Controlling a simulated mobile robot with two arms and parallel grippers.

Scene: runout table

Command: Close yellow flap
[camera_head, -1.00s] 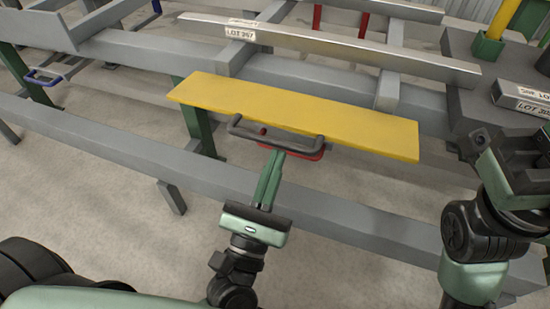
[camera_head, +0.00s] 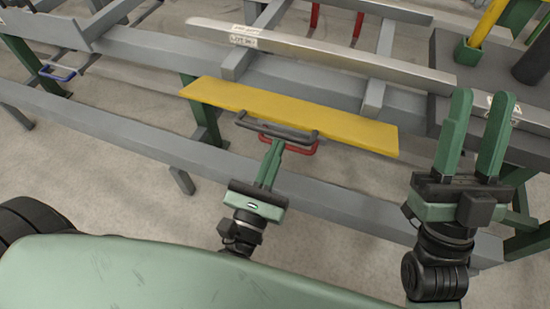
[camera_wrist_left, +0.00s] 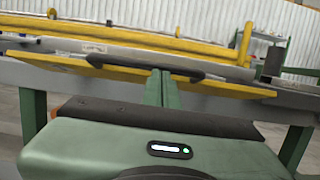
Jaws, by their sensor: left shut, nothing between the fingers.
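The yellow flap (camera_head: 290,112) is a long flat panel on the near side of the grey frame, its broad face showing in the head view. A dark bar handle (camera_head: 290,133) runs along its near edge. My left gripper (camera_head: 278,146) is shut and empty, its fingertips at the handle; I cannot tell whether they touch it. In the left wrist view, the fingers (camera_wrist_left: 162,82) overlap the handle (camera_wrist_left: 130,57), and the flap (camera_wrist_left: 225,89) looks thin, nearly edge-on. My right gripper (camera_head: 475,125) is open and empty, fingers upward, right of the flap.
A long metal bar (camera_head: 330,58) with a lot label lies across the grey supports behind the flap. A red handle (camera_head: 300,148) is just below the dark one. A blue handle (camera_head: 57,73) is at the left. A grey rail (camera_head: 335,198) crosses in front, near my left arm.

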